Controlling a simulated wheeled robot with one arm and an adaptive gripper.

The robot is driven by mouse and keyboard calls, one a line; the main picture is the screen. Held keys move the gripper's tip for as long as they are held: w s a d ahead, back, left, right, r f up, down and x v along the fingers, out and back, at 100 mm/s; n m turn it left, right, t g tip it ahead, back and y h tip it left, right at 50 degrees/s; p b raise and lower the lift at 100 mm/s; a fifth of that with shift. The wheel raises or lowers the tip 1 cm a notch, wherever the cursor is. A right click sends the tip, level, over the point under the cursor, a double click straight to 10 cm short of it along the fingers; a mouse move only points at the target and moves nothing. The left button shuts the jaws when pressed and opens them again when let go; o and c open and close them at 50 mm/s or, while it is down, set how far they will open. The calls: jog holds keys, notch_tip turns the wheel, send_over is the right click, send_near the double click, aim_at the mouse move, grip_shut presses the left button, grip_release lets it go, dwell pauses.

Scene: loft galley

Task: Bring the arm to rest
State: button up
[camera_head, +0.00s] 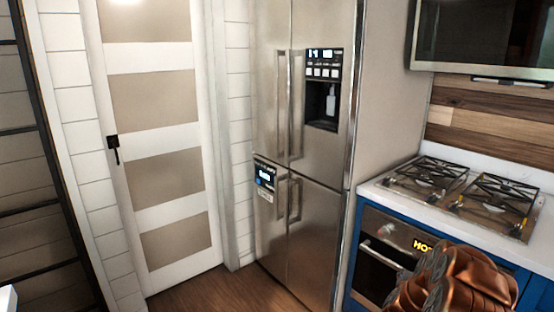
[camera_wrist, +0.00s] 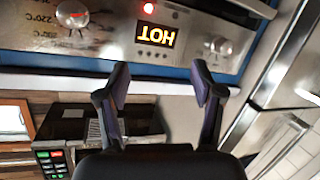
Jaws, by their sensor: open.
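My gripper (camera_wrist: 158,80) shows in the wrist view with its two dark fingers spread apart and nothing between them. Beyond the fingertips is the oven's control panel (camera_wrist: 185,50), seen turned over, with a lit HOT display. I cannot tell the exact gap between fingers and panel. In the head view my copper-coloured arm (camera_head: 458,284) is folded at the lower right, in front of the blue oven (camera_head: 375,262). My gripper is hidden in the head view.
A gas hob (camera_head: 455,195) tops the counter, with a microwave (camera_head: 490,38) above. A steel fridge (camera_head: 270,130) stands left of the oven. A white panelled door (camera_head: 155,125) with a dark handle is shut. Wooden floor (camera_head: 225,292) shows clear before the door.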

jog(key=w+a+r+n+y, duration=0.1)
jog(key=a+r+y, duration=0.2)
jog(key=a, duration=0.5)
jog(key=w+a+r+n+y, duration=0.1)
jog(key=a+r+y, duration=0.2)
jog(key=a, duration=0.4)
jog(key=s+a+r+n+g+y+p, duration=0.1)
jog(key=s+a+r+g+y, duration=0.15)
jog(key=s+a, duration=0.35)
jog(key=s+a+r+n+g+y, duration=0.15)
jog(key=s+a+r, duration=0.25)
jog(key=a, duration=0.4)
jog(key=s+a+r+g, duration=0.1)
jog(key=s+r+g, duration=0.1)
jog(key=s, duration=1.1)
jog(key=s+a+r+g, duration=0.1)
jog(key=s+r+g, duration=0.2)
jog(key=s, duration=1.1)
jog(key=s+a+r+g+p, duration=0.1)
jog(key=s+g, duration=0.3)
jog(key=s, duration=1)
jog(key=shift+a+r, duration=0.45)
jog(key=shift+r, duration=0.35)
